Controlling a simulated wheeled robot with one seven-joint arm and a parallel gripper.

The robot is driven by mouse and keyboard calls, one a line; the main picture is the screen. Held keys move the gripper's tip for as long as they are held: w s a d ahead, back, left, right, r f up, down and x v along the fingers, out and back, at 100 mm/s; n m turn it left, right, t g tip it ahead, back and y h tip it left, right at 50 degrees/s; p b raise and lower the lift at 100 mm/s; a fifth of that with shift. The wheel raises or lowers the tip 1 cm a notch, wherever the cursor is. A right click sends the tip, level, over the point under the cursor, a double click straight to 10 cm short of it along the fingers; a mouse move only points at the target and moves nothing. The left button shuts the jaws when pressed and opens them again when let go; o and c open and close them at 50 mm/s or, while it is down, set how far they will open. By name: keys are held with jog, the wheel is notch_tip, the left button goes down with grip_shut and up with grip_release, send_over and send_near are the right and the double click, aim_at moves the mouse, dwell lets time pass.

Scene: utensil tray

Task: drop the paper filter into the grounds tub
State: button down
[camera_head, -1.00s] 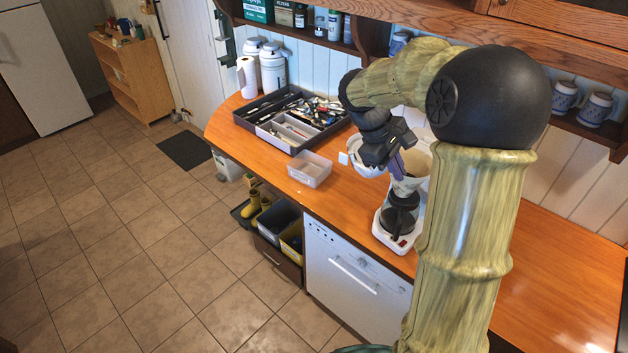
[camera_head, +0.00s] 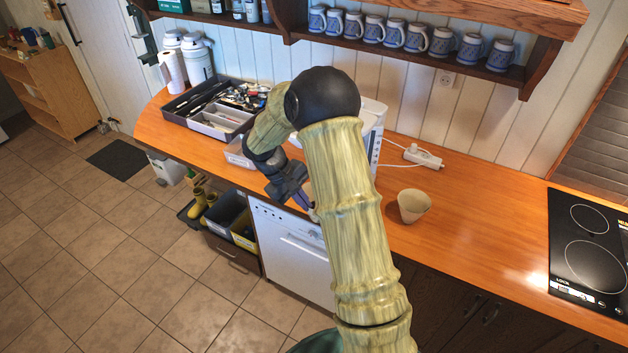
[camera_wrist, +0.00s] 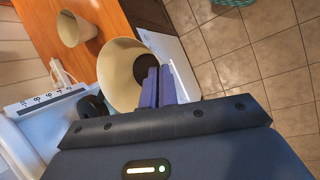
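The paper filter (camera_wrist: 117,73), a pale beige cone with dark brown inside it, fills the middle of the wrist view. My gripper's purple fingers (camera_wrist: 159,88) are close together at its rim and look shut on it. In the head view my gripper (camera_head: 304,202) points down near the counter's front edge; my arm hides nearly all of the filter. A beige tapered tub (camera_head: 413,206) stands upright on the counter, right of my arm; it also shows in the wrist view (camera_wrist: 76,28). A clear rectangular box (camera_head: 236,153) is partly hidden left of my arm. No label marks either as the grounds tub.
The white coffee machine (camera_wrist: 42,122) stands beside the filter in the wrist view. A power strip (camera_head: 423,157) lies at the wall. The utensil tray (camera_head: 207,128) is at left, the black hob (camera_head: 590,245) at right. Counter around the beige tub is clear.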

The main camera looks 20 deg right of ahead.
jog(key=s+a+f+m+b, duration=0.1)
jog(key=a+f, duration=0.2)
jog(key=f, duration=0.8)
jog(key=s+a+f+m+g+b, duration=0.1)
jog(key=s+a+f+m+b, duration=0.1)
jog(key=f, duration=0.9)
jog(key=shift+s+a+f+y, duration=0.2)
jog(key=shift+a+f+y, duration=0.1)
jog(key=shift+a, duration=0.55)
